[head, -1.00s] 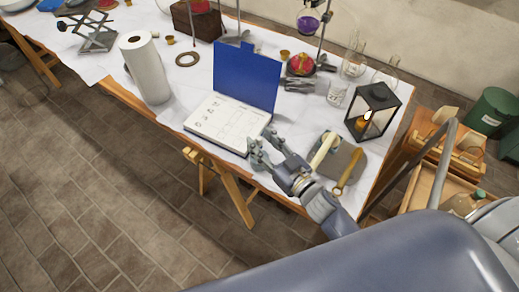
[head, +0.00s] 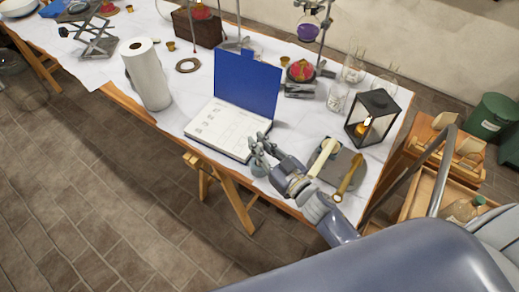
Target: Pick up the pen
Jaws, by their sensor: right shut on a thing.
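My right gripper (head: 258,152) is at the front edge of the white-covered table, just right of the open notebook's near corner. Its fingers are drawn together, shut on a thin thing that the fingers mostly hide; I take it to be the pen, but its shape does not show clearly. The open notebook (head: 228,126) has a blue cover standing up and a white page with small drawings. My left gripper is not in view.
A paper roll (head: 147,75) stands left of the notebook. Glassware and a stand fill the back.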

